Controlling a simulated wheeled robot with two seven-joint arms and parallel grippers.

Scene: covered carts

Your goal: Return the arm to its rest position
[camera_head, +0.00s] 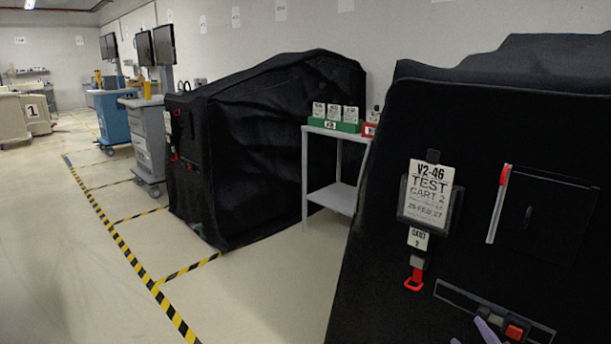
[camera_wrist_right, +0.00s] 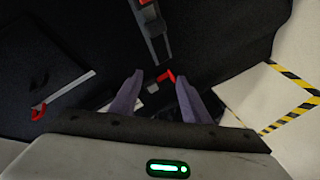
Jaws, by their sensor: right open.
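My right gripper (camera_head: 478,334) shows only by its pale purple fingertips at the bottom edge of the head view, low in front of the nearest black-covered cart (camera_head: 385,250). In the right wrist view the two purple fingers of the right gripper (camera_wrist_right: 156,90) stand apart. I see nothing held between them. A small red piece (camera_wrist_right: 166,76) and a grey piece (camera_wrist_right: 152,88) show beyond the gap; whether the fingers touch them I cannot tell. My left gripper is in neither view.
The near cart bears a label holder (camera_head: 428,195), a red hook (camera_head: 414,280) and a strip with a red block (camera_head: 515,332). A grey side table (camera_head: 342,197) stands between it and another covered cart (camera_head: 265,150). Open floor with striped tape (camera_head: 130,247) lies left.

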